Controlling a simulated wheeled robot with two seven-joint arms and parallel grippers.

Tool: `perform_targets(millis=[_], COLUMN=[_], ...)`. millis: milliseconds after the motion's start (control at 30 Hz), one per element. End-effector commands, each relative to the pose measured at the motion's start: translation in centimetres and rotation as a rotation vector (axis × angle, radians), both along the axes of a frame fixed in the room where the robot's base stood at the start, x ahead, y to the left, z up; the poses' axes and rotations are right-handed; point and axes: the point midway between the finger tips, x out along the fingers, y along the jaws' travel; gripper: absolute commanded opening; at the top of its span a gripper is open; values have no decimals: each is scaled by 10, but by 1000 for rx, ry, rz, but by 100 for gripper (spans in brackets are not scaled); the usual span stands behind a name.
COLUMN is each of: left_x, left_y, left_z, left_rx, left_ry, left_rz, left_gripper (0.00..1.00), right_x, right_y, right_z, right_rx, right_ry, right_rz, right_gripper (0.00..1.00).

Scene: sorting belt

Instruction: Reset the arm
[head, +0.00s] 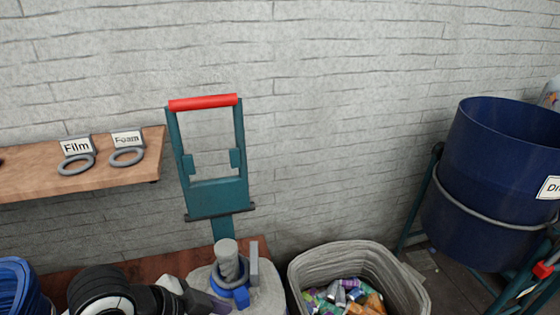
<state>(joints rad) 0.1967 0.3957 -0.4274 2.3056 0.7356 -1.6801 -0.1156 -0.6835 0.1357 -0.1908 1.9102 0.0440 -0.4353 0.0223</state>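My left arm comes in along the bottom edge from the left, and its gripper (208,299) shows only partly, low in the picture beside a pale grey block (265,298). Its fingertips are not clear, so I cannot tell whether it is open or shut. My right gripper is not in view. A teal upright frame (217,200) with a red crossbar handle (204,102) stands against the wall, above and apart from my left gripper. A grey post (227,262) with a blue and grey ring around its base stands on the pale block.
A wooden shelf (75,183) at the left carries "Film" (77,146) and "Foam" (127,139) signs with grey rings. A grey bin (401,283) holds crushed cans. A dark blue drum (490,165) stands right. A blue container (20,287) is at bottom left.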

Motion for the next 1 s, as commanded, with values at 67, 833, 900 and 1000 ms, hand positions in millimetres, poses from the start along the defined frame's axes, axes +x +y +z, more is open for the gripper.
perform_targets(millis=[67,833,900,1000], left_x=[-13,-86,-81,-76], left_y=[10,123,116,107], left_z=[-24,-168,-184,-207], left_rx=[-13,118,77,17], left_ry=[37,63,26,-31], left_rz=[134,775,773,771], left_gripper=[82,82,82,82], right_x=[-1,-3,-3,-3], right_y=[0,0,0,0], right_z=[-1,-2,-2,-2], right_rx=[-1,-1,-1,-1], right_ry=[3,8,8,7], right_rz=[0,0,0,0], right_gripper=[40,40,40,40])
